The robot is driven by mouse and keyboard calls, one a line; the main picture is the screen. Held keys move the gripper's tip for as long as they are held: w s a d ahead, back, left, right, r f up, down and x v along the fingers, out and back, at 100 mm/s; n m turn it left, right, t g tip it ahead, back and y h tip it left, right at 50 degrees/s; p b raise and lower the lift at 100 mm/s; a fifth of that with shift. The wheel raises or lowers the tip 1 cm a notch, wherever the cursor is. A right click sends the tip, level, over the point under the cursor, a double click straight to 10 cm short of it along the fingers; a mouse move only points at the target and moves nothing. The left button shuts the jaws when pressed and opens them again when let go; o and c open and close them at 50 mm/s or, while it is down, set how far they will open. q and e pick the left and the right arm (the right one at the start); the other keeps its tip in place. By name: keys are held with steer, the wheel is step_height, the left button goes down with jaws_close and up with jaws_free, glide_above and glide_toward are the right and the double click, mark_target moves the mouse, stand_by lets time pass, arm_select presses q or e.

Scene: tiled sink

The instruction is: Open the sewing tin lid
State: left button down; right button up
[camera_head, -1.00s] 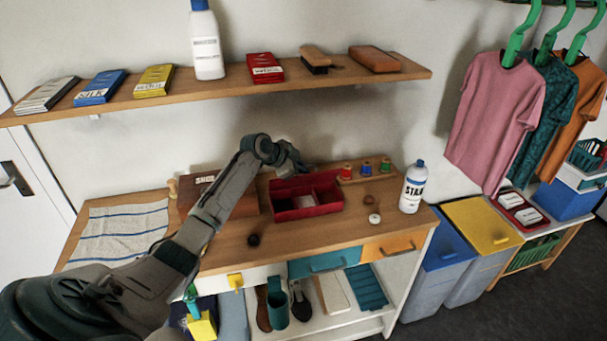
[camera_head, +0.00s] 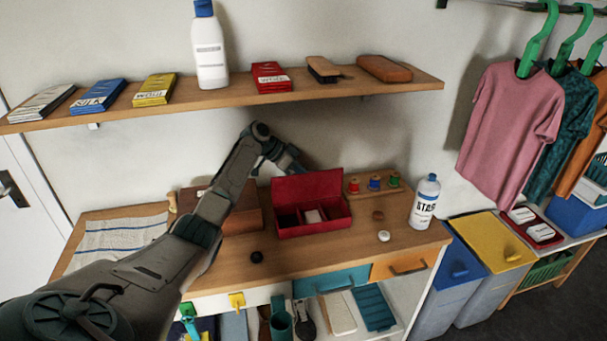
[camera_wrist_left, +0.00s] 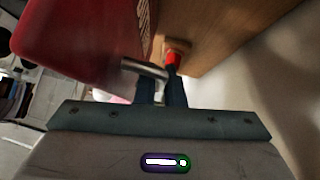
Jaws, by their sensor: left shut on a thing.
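The red sewing tin (camera_head: 314,225) stands on the wooden counter, its compartments in view from above, with a pale item in the middle one. Its red lid (camera_head: 306,186) stands up, open, along the tin's back edge. My left gripper (camera_head: 296,166) is at the top back of the lid, its fingertips mostly hidden there. In the left wrist view the lid (camera_wrist_left: 80,40) fills the upper left, and my left gripper (camera_wrist_left: 160,85) is shut on a small metal handle (camera_wrist_left: 145,68) beside it. My right gripper is not in view.
Thread spools (camera_head: 375,182) stand on a board right of the tin. A spray-starch bottle (camera_head: 424,202) stands farther right. Loose buttons (camera_head: 384,236) lie on the counter. A brown box (camera_head: 245,213) is left of the tin, behind my arm. A shelf (camera_head: 230,100) hangs above.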

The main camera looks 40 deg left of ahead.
arm_select(q)
steer(key=shift+f, duration=0.15)
steer(key=c, duration=1.8)
jaws_free()
steer(key=shift+s+a+r, duration=0.2)
steer(key=shift+a+r, duration=0.1)
steer(key=b+v, duration=0.3)
steer(key=v, duration=0.6)
steer(key=shift+s+a+r+b, duration=0.15)
steer(key=shift+r+b, duration=0.2)
